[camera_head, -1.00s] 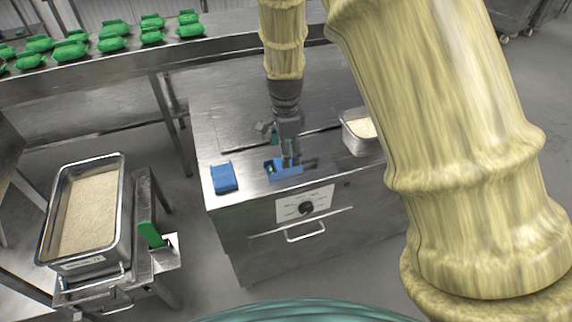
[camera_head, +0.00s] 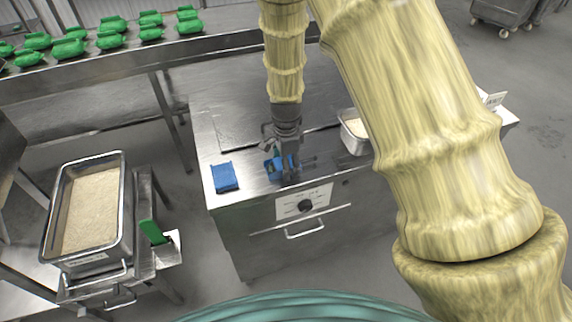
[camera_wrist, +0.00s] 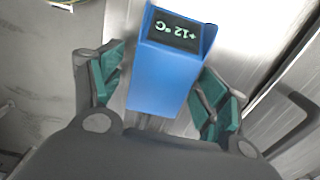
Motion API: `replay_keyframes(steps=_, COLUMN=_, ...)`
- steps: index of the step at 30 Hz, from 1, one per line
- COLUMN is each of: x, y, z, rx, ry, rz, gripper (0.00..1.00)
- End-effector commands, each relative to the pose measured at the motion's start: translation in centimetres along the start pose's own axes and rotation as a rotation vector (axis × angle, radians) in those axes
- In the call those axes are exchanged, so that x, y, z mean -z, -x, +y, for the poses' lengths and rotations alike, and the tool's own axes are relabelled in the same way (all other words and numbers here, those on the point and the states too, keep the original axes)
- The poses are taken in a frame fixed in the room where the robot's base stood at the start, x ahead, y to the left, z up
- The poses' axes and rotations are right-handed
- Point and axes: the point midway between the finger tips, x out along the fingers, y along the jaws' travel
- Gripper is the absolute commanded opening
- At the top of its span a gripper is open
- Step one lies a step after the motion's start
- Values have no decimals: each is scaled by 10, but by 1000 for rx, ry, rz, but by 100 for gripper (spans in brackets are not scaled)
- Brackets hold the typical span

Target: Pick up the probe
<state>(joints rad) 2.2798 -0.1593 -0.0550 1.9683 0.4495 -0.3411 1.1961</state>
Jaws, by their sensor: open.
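The probe (camera_wrist: 165,75) is a blue box-shaped device with a dark display reading "+12 °C", seen upside down in the wrist view. In the head view the probe (camera_head: 271,168) lies near the front edge of the steel cabinet top, partly hidden by my gripper. My gripper (camera_head: 284,167) points down over it. In the wrist view my gripper (camera_wrist: 160,95) is open, with a teal-padded finger on each side of the probe's body.
A steel pan of rice (camera_head: 352,136) stands to the right. A large rice tray (camera_head: 123,215) is at the left, and green items (camera_head: 68,48) line the rear table.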

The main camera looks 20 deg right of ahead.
Motion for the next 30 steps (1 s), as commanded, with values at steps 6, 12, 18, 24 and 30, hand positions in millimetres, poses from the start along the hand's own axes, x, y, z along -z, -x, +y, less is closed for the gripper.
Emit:
replay_keyframes(steps=6, x=0, y=0, z=0, rx=1, ry=0, rz=0, gripper=73)
replay_keyframes(steps=12, x=0, y=0, z=0, rx=0, ry=0, rz=0, gripper=37)
replay_keyframes(steps=18, x=0, y=0, z=0, rx=1, ry=0, rz=0, gripper=26)
replay_keyframes(steps=24, x=0, y=1, z=0, rx=1, ry=0, rz=0, gripper=26)
replay_keyframes(steps=30, x=0, y=11, z=-1, rx=3, ry=1, rz=1, gripper=26)
